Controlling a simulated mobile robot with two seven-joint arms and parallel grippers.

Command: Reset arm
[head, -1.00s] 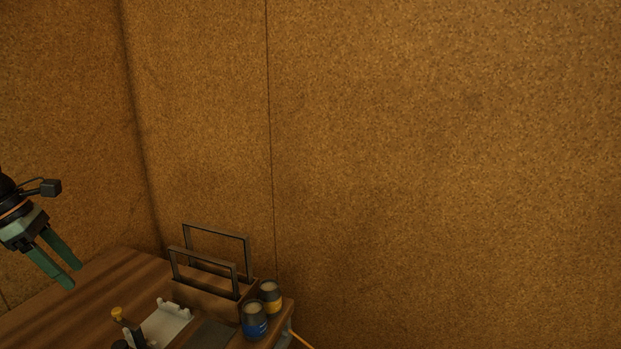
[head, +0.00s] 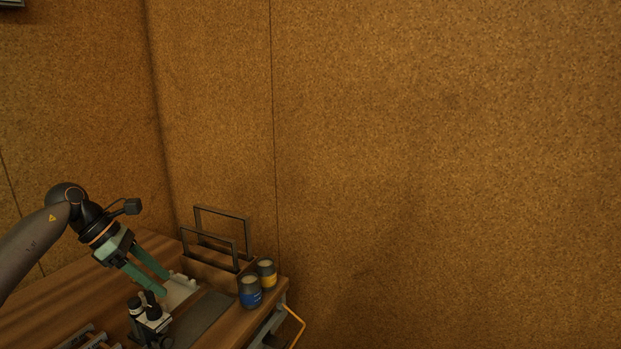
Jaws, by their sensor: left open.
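My left gripper (head: 164,285) comes in from the left on my grey arm. Its two green fingers are apart, with nothing seen between them. They point down to the right, in front of the white tray-like piece (head: 180,291) on the wooden table (head: 50,300). The two dark upright frames (head: 222,227) stand in a wooden holder to the right of the fingers and apart from them. My right gripper is out of view.
A can with a blue label (head: 250,293) and one with a yellow label (head: 267,272) stand at the table's right edge. A black and white instrument (head: 148,318) stands below my gripper. A dark flat mat (head: 203,318) lies beside it.

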